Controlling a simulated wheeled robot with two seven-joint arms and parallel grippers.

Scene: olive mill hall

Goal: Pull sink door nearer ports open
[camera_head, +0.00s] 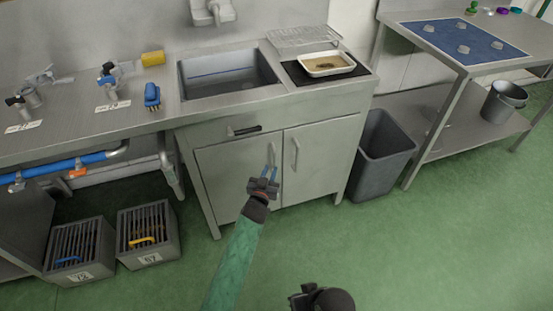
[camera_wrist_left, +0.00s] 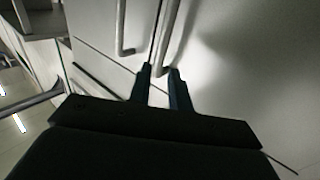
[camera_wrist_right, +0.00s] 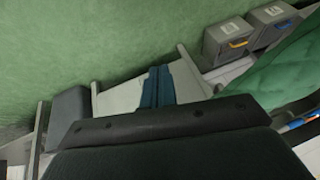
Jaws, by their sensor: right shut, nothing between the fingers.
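The sink cabinet has two pale grey doors, both closed. The left door (camera_head: 230,178) is nearer the valve ports on the bench, and its upright bar handle (camera_head: 272,152) is by its right edge. My left gripper (camera_head: 267,174) is open at the lower part of that handle. In the left wrist view the handle (camera_wrist_left: 170,35) runs down between the fingertips (camera_wrist_left: 159,72), with a gap still showing; contact is unclear. My right gripper, partly seen at the head view's bottom edge, is shut and empty (camera_wrist_right: 157,72) over the floor.
The right door's handle (camera_head: 295,154) is close beside the left one. A drawer handle (camera_head: 244,130) is above. Valve ports (camera_head: 109,82) stand on the left bench. Two grated crates (camera_head: 148,234) sit lower left; a grey bin (camera_head: 381,155) stands right. Green floor in front is clear.

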